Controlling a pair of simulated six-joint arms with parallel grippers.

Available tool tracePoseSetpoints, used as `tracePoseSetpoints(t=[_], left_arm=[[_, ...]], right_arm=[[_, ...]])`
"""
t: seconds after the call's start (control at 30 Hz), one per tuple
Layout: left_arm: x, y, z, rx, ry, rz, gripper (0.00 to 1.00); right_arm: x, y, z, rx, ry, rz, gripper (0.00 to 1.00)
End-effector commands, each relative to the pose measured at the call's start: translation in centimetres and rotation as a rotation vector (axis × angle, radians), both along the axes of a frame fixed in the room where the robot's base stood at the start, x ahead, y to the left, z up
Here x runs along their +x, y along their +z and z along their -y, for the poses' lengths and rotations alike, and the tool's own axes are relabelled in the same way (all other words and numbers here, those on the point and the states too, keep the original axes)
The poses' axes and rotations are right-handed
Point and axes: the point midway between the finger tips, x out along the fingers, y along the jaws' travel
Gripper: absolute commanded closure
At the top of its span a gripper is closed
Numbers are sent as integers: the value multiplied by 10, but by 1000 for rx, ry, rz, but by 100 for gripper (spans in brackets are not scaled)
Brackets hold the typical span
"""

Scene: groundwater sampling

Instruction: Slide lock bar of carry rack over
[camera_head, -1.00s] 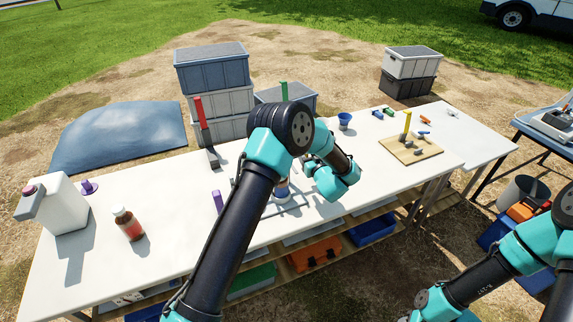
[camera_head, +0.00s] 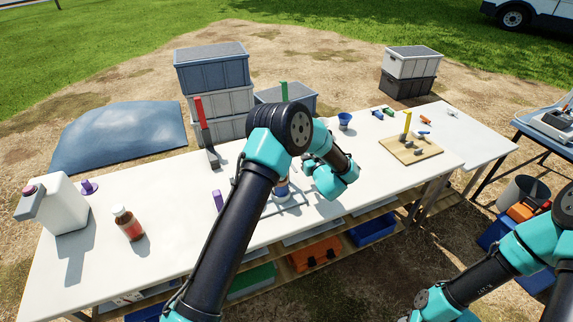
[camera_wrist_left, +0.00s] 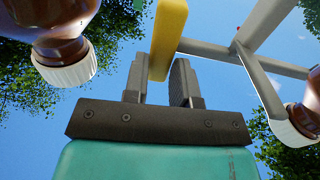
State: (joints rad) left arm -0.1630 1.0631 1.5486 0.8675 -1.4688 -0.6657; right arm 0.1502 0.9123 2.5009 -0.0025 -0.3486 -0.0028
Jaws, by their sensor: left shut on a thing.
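The carry rack (camera_head: 292,207) stands on the white table, mostly hidden behind my left arm. In the left wrist view its grey bars (camera_wrist_left: 262,75) cross at the upper right. Bottles with white caps hang at both sides there, one at the left (camera_wrist_left: 68,68) and one at the right (camera_wrist_left: 300,122). My left gripper (camera_wrist_left: 160,78) is shut on a yellow bar piece (camera_wrist_left: 168,38) that rises between its fingertips. Whether this piece is the lock bar itself I cannot tell. My right arm shows at the lower right of the head view, its gripper out of frame.
On the table (camera_head: 110,270) stand a white jug (camera_head: 62,210), a red-brown bottle (camera_head: 128,225), a blue cup (camera_head: 344,120) and a wooden board (camera_head: 400,154) with a yellow upright. A red upright (camera_head: 201,112) stands behind. The front left of the table is clear.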

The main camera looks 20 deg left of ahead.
Motion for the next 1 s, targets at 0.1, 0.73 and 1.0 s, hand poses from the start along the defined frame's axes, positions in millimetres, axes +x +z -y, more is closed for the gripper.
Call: tracePoseSetpoints(t=[0.1,0.73,1.0], left_arm=[[-1,0,-1,0,0,0,98],[-24,0,-23,-1,0,1,98],[-30,0,-28,1,1,-1,98]], right_arm=[[0,0,0,0,0,0,57],[0,0,0,0,0,0,57],[0,0,0,0,0,0,57]])
